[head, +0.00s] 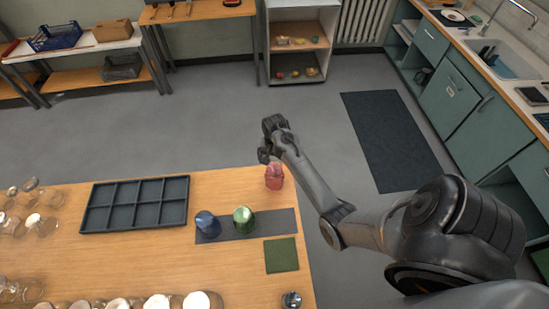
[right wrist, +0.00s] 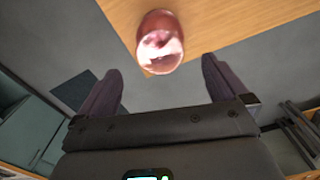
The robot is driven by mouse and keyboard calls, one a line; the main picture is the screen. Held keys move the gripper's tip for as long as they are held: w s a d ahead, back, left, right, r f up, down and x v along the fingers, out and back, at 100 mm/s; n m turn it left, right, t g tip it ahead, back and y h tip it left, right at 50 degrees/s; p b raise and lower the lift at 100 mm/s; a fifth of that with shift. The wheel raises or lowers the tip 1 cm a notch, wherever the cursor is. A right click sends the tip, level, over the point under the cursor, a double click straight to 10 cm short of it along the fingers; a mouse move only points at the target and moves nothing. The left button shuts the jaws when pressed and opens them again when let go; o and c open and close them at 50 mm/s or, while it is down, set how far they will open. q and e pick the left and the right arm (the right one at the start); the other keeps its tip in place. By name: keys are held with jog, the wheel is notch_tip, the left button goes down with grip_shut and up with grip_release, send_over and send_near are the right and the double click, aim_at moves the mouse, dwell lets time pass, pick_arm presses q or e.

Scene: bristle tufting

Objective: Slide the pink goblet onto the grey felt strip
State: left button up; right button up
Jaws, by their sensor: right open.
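The pink goblet (head: 274,177) stands on the table near its far right corner, behind the grey felt strip (head: 271,222). It also shows in the right wrist view (right wrist: 159,42), ahead of the fingers and at the table's edge. The felt strip carries a blue goblet (head: 208,224) and a green goblet (head: 243,219); its right end is bare. My right gripper (head: 266,158) is at the table's far right corner, just beyond the pink goblet. In the right wrist view its two fingers (right wrist: 158,88) are wide apart with nothing between them. My left gripper is out of view.
A dark compartment tray (head: 136,177) lies left of the strip. A green square mat (head: 281,255) lies in front of the strip's right end, and a small metal object (head: 291,300) is near the front edge. Several glasses and jars line the table's left and front.

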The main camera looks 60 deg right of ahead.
aim_at(275, 168)
notch_tip(275, 168, down, 8)
jog(key=shift+f+b, duration=0.2)
jog(key=shift+b, duration=0.1)
jog(key=shift+f, duration=0.75)
jog(key=c, duration=0.9)
jog(key=shift+o, duration=0.2)
jog(key=shift+s+a, duration=0.1)
jog(key=shift+a, duration=0.05)
